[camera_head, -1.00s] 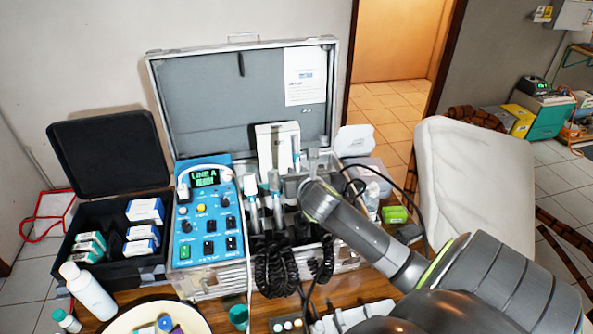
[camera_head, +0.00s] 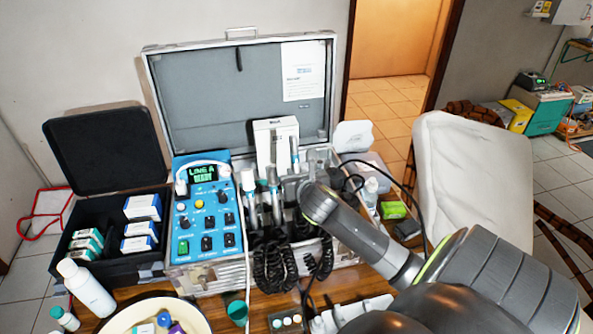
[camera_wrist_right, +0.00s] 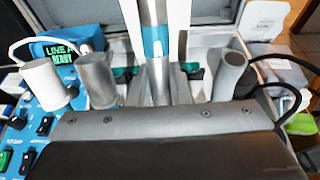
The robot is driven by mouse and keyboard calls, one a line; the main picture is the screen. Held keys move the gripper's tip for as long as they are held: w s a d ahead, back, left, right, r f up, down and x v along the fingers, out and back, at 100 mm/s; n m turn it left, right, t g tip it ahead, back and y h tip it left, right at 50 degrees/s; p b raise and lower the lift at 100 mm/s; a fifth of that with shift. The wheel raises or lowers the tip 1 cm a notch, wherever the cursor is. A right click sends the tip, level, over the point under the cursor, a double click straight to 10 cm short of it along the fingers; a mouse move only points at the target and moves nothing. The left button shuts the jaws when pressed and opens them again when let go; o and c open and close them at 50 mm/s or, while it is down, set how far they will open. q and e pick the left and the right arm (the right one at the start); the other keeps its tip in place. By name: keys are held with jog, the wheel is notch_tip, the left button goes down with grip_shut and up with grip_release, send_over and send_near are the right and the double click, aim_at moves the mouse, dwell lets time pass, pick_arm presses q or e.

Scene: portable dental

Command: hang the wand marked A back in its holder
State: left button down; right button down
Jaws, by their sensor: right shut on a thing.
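My right gripper (camera_head: 298,186) is over the wand holders in the open case and mostly hidden by its own wrist. It is shut on an upright silver wand with a teal band, which stands in the middle of the right wrist view (camera_wrist_right: 156,45). The wand's upper part shows in the head view (camera_head: 295,152). Its lower end is hidden, so I cannot tell whether it sits in a holder. No letter A is readable on it. My left gripper is not in view.
A blue control box (camera_head: 205,215) with a lit display reading "LINE A READY" stands left of the wands. Coiled black cords (camera_head: 272,265) hang in front. A white box (camera_head: 272,140) stands behind. A white bottle (camera_head: 88,290) and a bowl (camera_head: 195,315) are at front left.

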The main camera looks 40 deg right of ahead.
jog(key=shift+f, duration=0.1)
dwell(0.4)
jog(key=shift+f, duration=0.15)
jog(key=shift+s+a+f+b, duration=0.1)
jog(key=shift+s+f+b, duration=0.1)
jog(key=shift+f, duration=0.4)
jog(key=shift+s+a+f+b, duration=0.15)
jog(key=shift+s+f, duration=0.1)
jog(key=shift+f, duration=0.35)
jog(key=shift+s+a+f+b, duration=0.1)
jog(key=shift+s+f+b, duration=0.1)
jog(key=shift+f, duration=0.4)
jog(key=shift+f, duration=0.1)
jog(key=shift+s+a+f+b, duration=0.2)
jog(key=shift+f+b, duration=0.15)
jog(key=shift+f, duration=0.3)
jog(key=shift+s+a+f+b, duration=0.1)
jog(key=shift+s+f+b, duration=0.15)
jog(key=shift+f, duration=0.35)
jog(key=c, duration=1.3)
grip_release()
jog(key=shift+o, duration=0.2)
